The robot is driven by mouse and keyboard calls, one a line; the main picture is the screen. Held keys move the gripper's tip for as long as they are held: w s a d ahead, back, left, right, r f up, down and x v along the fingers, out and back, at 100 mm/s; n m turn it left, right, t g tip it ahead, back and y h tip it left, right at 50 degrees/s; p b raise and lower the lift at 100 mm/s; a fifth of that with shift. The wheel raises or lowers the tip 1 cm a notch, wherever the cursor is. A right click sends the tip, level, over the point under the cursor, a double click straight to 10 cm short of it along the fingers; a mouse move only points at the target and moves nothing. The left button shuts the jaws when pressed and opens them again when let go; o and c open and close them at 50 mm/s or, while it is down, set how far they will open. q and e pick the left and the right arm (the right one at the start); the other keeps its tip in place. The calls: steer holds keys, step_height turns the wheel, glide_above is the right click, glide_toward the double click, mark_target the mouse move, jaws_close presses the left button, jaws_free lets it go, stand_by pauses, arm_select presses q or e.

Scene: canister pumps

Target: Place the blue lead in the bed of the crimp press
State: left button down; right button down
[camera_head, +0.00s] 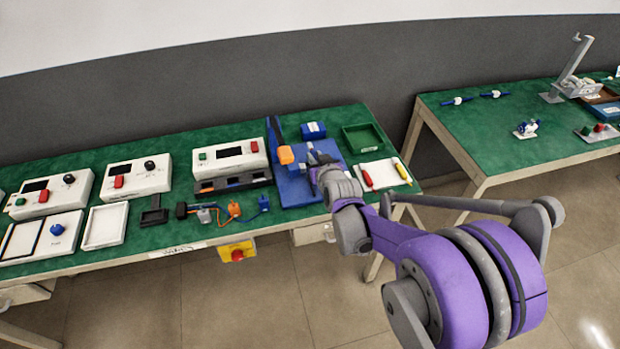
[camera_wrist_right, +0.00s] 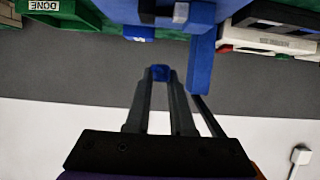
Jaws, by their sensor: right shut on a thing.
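The blue crimp press (camera_head: 299,188) stands on the left green bench, with a tall blue column and an orange block (camera_head: 285,155) on it. My right gripper (camera_head: 318,163) is over the right part of the press. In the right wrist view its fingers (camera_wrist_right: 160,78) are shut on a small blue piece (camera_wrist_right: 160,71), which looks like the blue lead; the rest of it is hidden. The press column (camera_wrist_right: 201,62) shows close beside the fingers in that view. I cannot tell whether the piece touches the bed. My left gripper is not in view.
A second bench (camera_head: 480,125) stands right.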

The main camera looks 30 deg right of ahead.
step_height(320, 180, down, 4)
steer(key=shift+f+b, duration=0.1)
steer(key=shift+b, duration=0.2)
steer(key=shift+f+b, duration=0.3)
steer(key=shift+f, duration=1.6)
steer(key=shift+f, duration=0.1)
